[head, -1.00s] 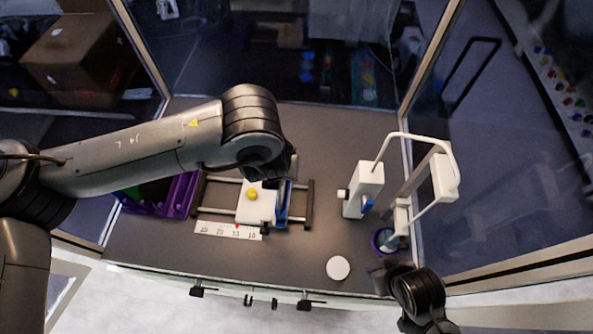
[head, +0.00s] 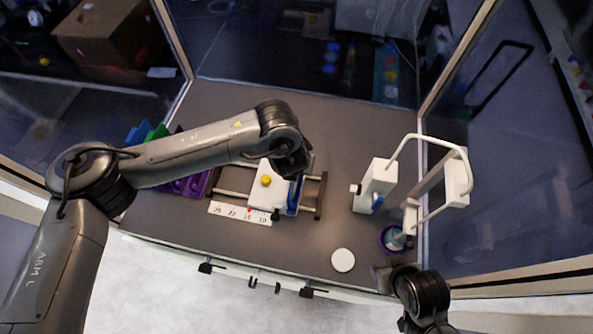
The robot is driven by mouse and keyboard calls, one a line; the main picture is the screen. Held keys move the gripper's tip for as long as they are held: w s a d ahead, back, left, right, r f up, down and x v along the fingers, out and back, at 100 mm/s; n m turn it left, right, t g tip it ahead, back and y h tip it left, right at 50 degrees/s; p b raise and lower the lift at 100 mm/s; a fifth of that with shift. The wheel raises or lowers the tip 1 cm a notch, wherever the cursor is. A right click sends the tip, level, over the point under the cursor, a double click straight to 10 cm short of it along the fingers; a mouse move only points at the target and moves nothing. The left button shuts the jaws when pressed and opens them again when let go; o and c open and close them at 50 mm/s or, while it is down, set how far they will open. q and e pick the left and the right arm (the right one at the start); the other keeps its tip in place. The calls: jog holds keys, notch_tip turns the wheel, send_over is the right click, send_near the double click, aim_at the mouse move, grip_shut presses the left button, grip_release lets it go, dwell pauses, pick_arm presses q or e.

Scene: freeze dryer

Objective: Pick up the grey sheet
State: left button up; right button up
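I cannot make out a grey sheet for certain in the head view. My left gripper (head: 293,172) points down by the blue upright part (head: 295,195) of a sliding rail device (head: 319,197). My wrist hides its fingertips, so I cannot tell whether it is open or holds anything. My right gripper (head: 383,276) is low at the front right, by the bench edge. It is small and dark, and its opening is unclear.
A purple rack (head: 197,186) with blue and green pieces stands left, partly behind my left arm. A white carriage (head: 262,197) with a yellow knob sits on the rails above a ruler (head: 240,213). A white stand (head: 376,185), purple-rimmed cup (head: 392,239) and white disc (head: 343,260) are right.

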pick_arm(q)
jog(key=shift+f, duration=0.15)
grip_shut()
dwell(0.5)
